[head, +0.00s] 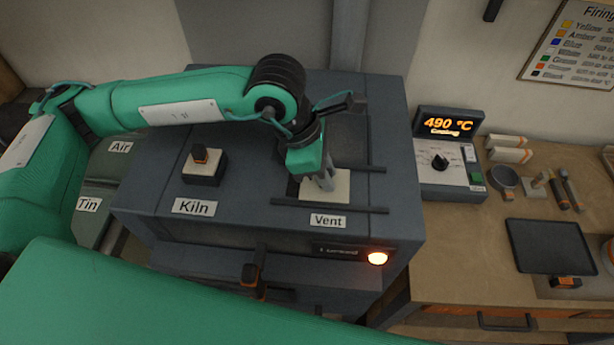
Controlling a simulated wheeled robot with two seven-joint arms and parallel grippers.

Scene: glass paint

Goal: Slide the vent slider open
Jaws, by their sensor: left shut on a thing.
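The vent slider is a pale plate (339,185) on the kiln's top, lying between two dark rails above the "Vent" label (328,221). My left gripper (326,183) points down over the plate and is shut on a part of the slider, which the fingers mostly hide. The kiln (270,222) is a dark grey box with a "Kiln" label. A green arm link of mine crosses the bottom of the head view. My right gripper is not in view.
A controller (447,155) reads 490 °C at right. Tools and a dark tray (548,246) lie on the bench.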

